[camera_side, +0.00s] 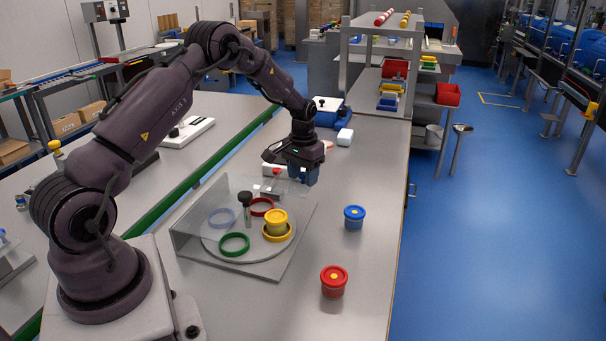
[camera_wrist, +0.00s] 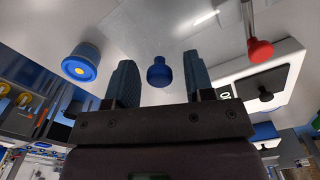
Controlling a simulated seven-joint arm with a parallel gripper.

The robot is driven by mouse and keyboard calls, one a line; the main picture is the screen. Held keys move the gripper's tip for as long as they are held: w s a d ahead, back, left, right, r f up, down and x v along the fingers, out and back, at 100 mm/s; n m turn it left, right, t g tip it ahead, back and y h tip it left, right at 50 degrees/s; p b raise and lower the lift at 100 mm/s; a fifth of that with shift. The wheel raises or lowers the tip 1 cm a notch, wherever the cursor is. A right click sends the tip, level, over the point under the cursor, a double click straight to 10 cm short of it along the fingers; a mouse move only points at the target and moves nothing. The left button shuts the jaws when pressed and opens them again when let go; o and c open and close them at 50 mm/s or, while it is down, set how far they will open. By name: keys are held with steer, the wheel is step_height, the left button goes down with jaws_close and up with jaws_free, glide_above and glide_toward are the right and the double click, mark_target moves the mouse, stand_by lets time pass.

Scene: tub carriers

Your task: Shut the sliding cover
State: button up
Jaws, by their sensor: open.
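A grey carrier base (camera_side: 284,262) with a round plate stands on the bench in the side view. A clear cover (camera_side: 187,222) shows at its left and back; how far it is slid is hard to tell. My gripper (camera_side: 303,177) hangs at the back right of the carrier, pointing down. In the wrist view my gripper (camera_wrist: 155,80) has its two fingers apart. A blue knob (camera_wrist: 158,72) shows between them in the picture, with space on both sides. I cannot tell its distance, or whether it belongs to the cover.
A yellow tub (camera_side: 276,220) sits on the plate beside coloured rings and a black-knobbed post (camera_side: 245,200). A blue tub (camera_side: 354,217) and a red tub (camera_side: 334,281) stand to the right. A red knob (camera_side: 276,171) is near my gripper.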

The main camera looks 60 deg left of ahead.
jaws_close()
steer(key=s+d, duration=0.9)
steer(key=shift+s+d, duration=0.15)
jaws_free()
steer(key=shift+r, duration=0.1)
step_height(320, 180, up, 13)
stand_by(0.5)
